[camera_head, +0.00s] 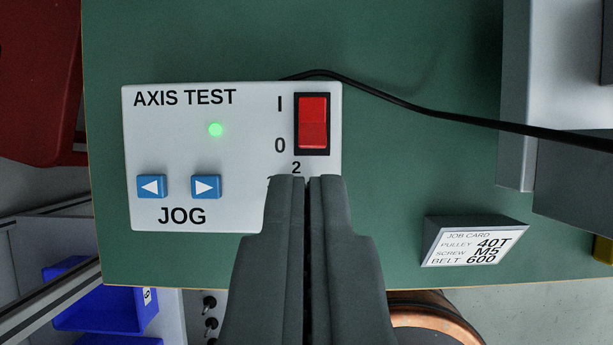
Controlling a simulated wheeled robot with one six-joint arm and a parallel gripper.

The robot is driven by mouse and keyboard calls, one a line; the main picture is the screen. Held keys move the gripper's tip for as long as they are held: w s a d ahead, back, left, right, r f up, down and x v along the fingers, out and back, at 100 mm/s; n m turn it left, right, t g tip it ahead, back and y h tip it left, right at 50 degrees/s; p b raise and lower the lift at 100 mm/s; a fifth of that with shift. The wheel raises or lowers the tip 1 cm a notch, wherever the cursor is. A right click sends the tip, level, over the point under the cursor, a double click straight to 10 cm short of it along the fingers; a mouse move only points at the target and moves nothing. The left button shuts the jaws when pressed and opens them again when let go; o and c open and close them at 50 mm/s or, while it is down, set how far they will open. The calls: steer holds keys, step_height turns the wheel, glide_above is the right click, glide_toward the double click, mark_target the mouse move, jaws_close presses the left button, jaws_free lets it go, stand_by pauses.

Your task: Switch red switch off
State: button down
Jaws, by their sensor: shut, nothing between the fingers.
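The red switch (312,122) is a rocker in a black frame at the upper right of a white box (250,150) labelled AXIS TEST. An "I" stands beside its upper half and a "0" beside its lower half. The upper half looks darker and the lower half brighter; I cannot tell for sure which half is pressed in. A green light (215,129) is lit on the box. My gripper (307,178) is shut and empty. Its fingertips show just below the switch, apart from it in the picture, and cover the lower right part of the box.
Two blue JOG buttons, left (152,187) and right (206,187), are on the same box. A black cable (420,110) runs right from its top edge. A job card (472,243) stands at right on the green mat (420,185). Grey metal parts (515,120) stand further right.

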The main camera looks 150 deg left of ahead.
glide_above(307, 105)
steer(key=s, duration=0.2)
steer(key=f, duration=0.5)
steer(key=a+f, duration=0.1)
steer(key=f, duration=0.2)
steer(key=shift+w, duration=0.25)
steer(key=f, duration=0.2)
steer(key=shift+s+a+f, duration=0.3)
steer(key=shift+s+f, duration=0.25)
steer(key=shift+f, duration=0.2)
steer(key=shift+s+a+f, duration=0.15)
steer(key=shift+a+f, duration=0.05)
steer(key=shift+f, duration=0.1)
steer(key=shift+d, duration=0.1)
steer(key=shift+w+d+r, duration=0.3)
steer(key=shift+w+d, duration=0.05)
steer(key=shift+w, duration=0.3)
